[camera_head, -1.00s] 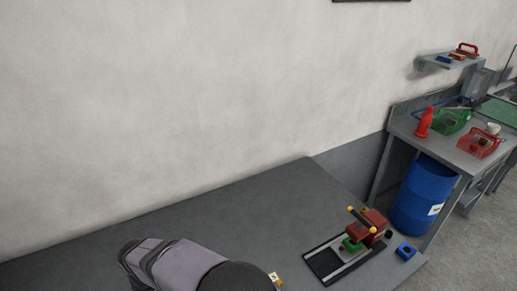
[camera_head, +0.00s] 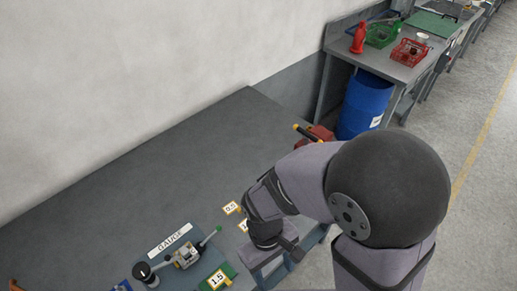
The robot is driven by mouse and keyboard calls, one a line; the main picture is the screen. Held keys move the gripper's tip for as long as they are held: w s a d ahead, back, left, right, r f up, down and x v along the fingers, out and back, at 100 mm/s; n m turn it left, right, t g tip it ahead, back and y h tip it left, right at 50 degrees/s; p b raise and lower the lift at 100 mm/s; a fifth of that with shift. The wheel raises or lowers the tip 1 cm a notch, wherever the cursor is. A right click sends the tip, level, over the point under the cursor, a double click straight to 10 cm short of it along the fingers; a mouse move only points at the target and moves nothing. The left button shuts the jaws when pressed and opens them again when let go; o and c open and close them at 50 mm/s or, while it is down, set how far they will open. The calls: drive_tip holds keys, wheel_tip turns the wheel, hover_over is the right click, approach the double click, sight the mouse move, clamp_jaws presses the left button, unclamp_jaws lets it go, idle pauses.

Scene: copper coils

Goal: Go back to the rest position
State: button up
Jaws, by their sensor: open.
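My arm comes in from the lower right of the head view, with its large dark rounded joint in front. My gripper (camera_head: 272,268) hangs at the end of the wrist, low over the front of the grey bench (camera_head: 165,185). Its jaws are open, and I see nothing held between them. The wrist and arm links hide part of the bench's right end. No copper coil can be made out.
A gauge (camera_head: 186,255) with a "GAUGE" label stands left of my gripper, near a green "1.5" tag (camera_head: 217,279) and a yellow-edged tag (camera_head: 232,208). A partly hidden red device (camera_head: 320,132), a blue barrel (camera_head: 364,105) and a side table (camera_head: 345,50) are beyond.

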drive_tip(key=w+d+m+t+b, duration=0.1)
drive_tip(key=w+d+m, duration=0.2)
drive_tip(key=d, duration=0.2)
drive_tip(key=w+d+r+m+t+y+b, duration=0.1)
drive_tip(key=w+d+m+b, duration=0.1)
drive_tip(key=d, duration=0.4)
drive_tip(key=shift+w+d+r+m+y, duration=0.25)
drive_tip(key=shift+w+m, duration=0.3)
drive_tip(key=shift+m, duration=0.55)
